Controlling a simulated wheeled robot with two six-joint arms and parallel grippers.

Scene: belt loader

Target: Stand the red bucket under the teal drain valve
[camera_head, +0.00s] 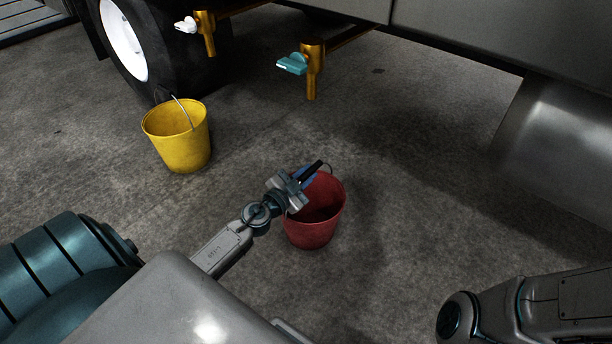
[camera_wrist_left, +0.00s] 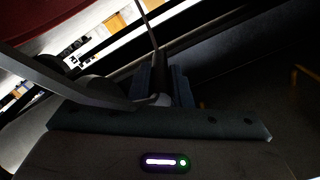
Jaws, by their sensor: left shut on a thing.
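The red bucket (camera_head: 315,228) is upright and open at the top, in the middle of the head view. My left gripper (camera_head: 313,171) is at its rim, shut on its thin wire handle. In the left wrist view the handle (camera_wrist_left: 147,22) runs up from between the fingers (camera_wrist_left: 160,82), with the dark red bucket side (camera_wrist_left: 40,22) at the upper left. I cannot tell whether the bucket touches the floor. The teal drain valve (camera_head: 292,64) sits on a brass pipe with a downward spout, beyond the bucket. My right gripper is out of view.
A yellow bucket (camera_head: 182,143) stands on the floor at the left, near a black tyre (camera_head: 185,65). A white-handled valve (camera_head: 187,25) hangs above it. The grey vehicle body (camera_head: 500,45) overhangs the back. The concrete under the teal valve is clear.

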